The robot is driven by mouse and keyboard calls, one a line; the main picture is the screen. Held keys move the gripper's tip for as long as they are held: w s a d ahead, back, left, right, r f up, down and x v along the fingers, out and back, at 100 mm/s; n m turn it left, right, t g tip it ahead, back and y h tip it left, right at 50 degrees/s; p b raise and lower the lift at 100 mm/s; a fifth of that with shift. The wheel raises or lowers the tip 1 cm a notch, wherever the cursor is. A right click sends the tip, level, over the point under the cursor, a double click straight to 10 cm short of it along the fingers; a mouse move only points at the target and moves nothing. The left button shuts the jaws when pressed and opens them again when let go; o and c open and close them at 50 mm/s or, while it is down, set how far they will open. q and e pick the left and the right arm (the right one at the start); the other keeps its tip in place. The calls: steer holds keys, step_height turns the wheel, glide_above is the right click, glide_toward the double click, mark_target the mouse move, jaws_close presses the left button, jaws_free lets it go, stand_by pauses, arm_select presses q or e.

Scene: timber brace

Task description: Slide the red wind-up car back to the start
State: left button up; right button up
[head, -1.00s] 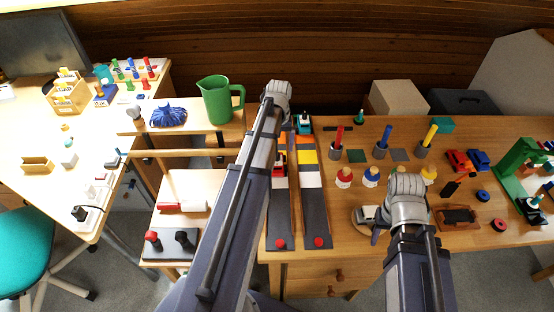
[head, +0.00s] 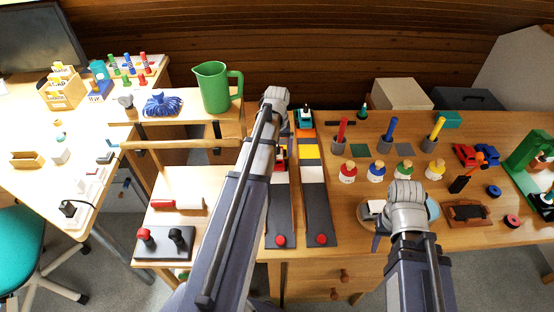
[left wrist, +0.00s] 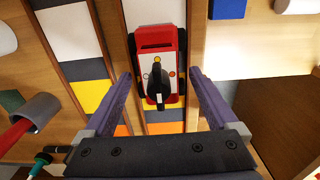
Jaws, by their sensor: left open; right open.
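The red wind-up car (head: 281,158) is in the left lane (head: 280,212) of the two-lane track, partly hidden by my left arm in the head view. In the left wrist view the red car (left wrist: 160,55) lies between the spread fingers of my left gripper (left wrist: 160,82), with a visible gap on each side. Its black winding key (left wrist: 157,84) faces the camera. In the head view my left gripper (head: 275,98) is at the far part of the track, its fingertips hidden. My right gripper (head: 405,197) is open above the table, right of the track.
A teal car (head: 304,118) stands at the far end of the right lane (head: 316,212). Red buttons (head: 280,240) mark the near lane ends. Wooden rails edge the lanes. A green jug (head: 216,87) stands left of the track; several capped figures (head: 348,172) stand to the right.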

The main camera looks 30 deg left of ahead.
arm_select(q)
steer(key=shift+f, duration=0.55)
steer(key=shift+c, duration=0.3)
jaws_close()
stand_by(0.3)
